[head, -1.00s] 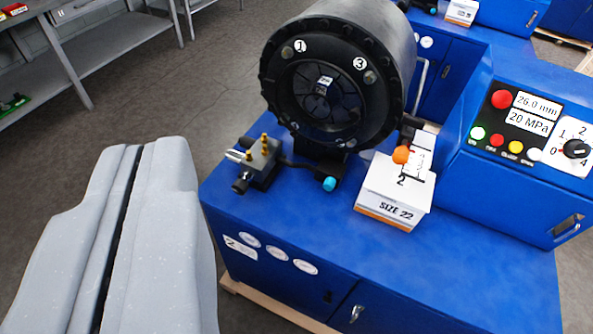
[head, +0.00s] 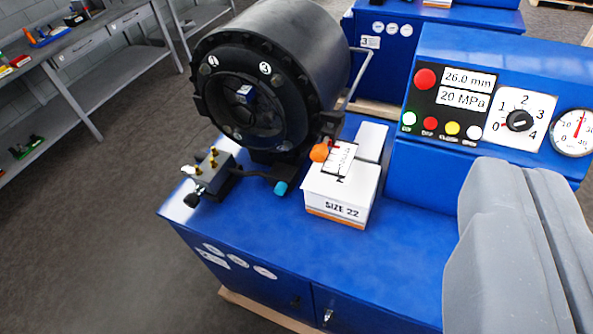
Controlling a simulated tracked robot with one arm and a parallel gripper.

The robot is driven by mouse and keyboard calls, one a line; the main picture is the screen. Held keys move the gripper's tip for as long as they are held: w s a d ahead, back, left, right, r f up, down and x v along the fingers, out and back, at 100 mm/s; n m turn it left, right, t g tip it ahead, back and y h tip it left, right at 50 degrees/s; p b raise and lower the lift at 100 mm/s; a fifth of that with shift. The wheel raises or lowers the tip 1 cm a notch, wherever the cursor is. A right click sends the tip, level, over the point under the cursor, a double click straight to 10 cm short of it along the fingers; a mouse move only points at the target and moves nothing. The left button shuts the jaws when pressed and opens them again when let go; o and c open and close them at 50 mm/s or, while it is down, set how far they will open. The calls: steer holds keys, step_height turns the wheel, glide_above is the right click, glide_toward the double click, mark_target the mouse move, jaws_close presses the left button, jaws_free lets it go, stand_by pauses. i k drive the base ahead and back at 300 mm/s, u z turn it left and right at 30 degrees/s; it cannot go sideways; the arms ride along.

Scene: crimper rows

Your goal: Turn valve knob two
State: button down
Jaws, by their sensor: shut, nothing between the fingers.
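A blue crimping machine (head: 290,240) fills the middle of the view, with a black round die head (head: 248,105) on top. A small dark valve block (head: 210,180) with brass fittings and a dark knob (head: 193,199) sits at its front left. An orange knob (head: 319,152) stands beside the white box. The control panel holds a black rotary knob (head: 519,121) on a white plate numbered up to 4; its exact setting is hard to read. My gripper (head: 515,185), grey and shut with nothing in it, shows large at the lower right, in front of the machine and apart from the knobs.
A white SIZE 22 box (head: 340,195) stands on the blue top. A pressure gauge (head: 577,132) and a red button (head: 425,79) are on the panel. Grey shelving (head: 75,60) is at upper left. The floor (head: 80,230) at left is clear.

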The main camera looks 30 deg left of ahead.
mark_target(191, 200)
steer(key=z, duration=0.55)
steer(key=k, duration=0.1)
steer(key=u, duration=1.45)
steer(key=i, duration=0.65)
steer(key=u, duration=0.05)
